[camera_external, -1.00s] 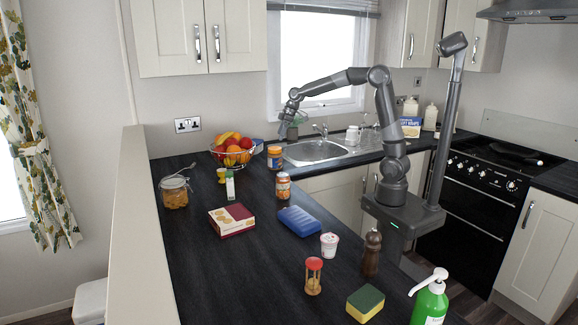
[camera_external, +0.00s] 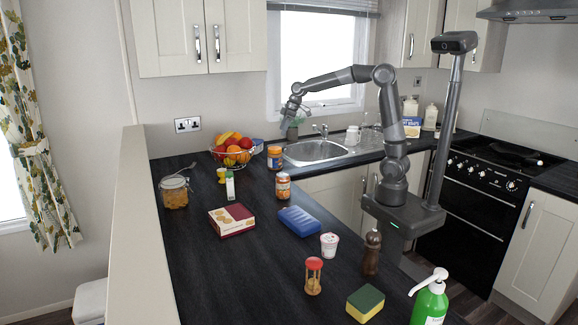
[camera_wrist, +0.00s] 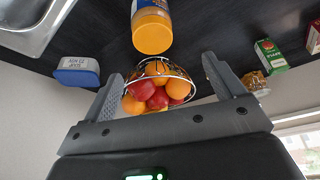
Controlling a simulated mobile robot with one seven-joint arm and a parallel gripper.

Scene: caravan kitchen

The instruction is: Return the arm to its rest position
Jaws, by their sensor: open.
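My arm stands at the right of the counter, with its forearm stretched out to the left at about window height. My gripper (camera_external: 286,126) hangs in the air near the left end of the sink, pointing down. In the wrist view my gripper (camera_wrist: 162,74) has its two fingers wide apart, with nothing held between them. The wire fruit bowl (camera_wrist: 185,72) shows between the fingers but lies beyond them. A jar with an orange lid (camera_wrist: 152,36) shows just above the bowl in that view.
The fruit bowl (camera_external: 217,157), the orange-lidded jar (camera_external: 274,158) and another jar (camera_external: 283,187) stand below and left of my gripper. The sink (camera_external: 314,151) and tap (camera_external: 321,130) are close on its right. A pepper mill (camera_external: 371,254) stands near my base.

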